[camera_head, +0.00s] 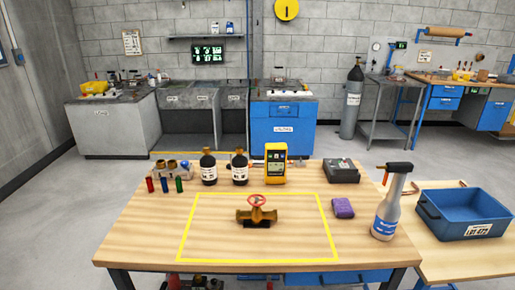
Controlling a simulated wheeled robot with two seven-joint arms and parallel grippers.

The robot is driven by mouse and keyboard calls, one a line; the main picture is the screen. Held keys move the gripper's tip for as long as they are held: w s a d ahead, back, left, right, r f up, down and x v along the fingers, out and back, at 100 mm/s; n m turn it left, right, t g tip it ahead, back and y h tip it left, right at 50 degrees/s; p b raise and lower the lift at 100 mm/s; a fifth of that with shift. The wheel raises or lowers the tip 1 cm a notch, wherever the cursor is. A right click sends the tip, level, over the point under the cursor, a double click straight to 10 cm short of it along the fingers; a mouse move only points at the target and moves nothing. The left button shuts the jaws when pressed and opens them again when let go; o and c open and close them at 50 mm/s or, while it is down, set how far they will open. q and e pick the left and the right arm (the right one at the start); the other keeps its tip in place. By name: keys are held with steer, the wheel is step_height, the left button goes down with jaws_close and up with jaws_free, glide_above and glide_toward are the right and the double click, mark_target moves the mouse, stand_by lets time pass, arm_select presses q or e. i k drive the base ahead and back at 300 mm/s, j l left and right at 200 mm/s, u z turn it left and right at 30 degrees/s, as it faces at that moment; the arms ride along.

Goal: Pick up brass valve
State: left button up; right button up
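The brass valve (258,216) stands on the wooden table (150,232), inside a yellow outlined rectangle near the table's middle. It has a brass body with a red round handwheel on top, and a dark opening or shadow shows below its body. Nothing touches it. Neither of my grippers shows in the head view.
Behind the valve stand two dark bottles (208,168), a yellow meter (275,163) and a dark grey device (341,171). A purple block (343,208) and a spray bottle (390,207) stand to the right. A blue bin (463,212) sits on a side table. The rectangle around the valve is otherwise clear.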

mark_target(256, 218)
steer(key=i+j, duration=0.15)
steer(key=j, duration=0.2)
steer(key=i+j, duration=0.15)
steer(key=j, duration=0.25)
steer(key=i+j+z, duration=0.1)
steer(key=j, duration=0.25)
steer(key=i+j, duration=0.15)
steer(key=j, duration=0.2)
steer(key=i+j, duration=0.1)
steer(key=j, duration=0.3)
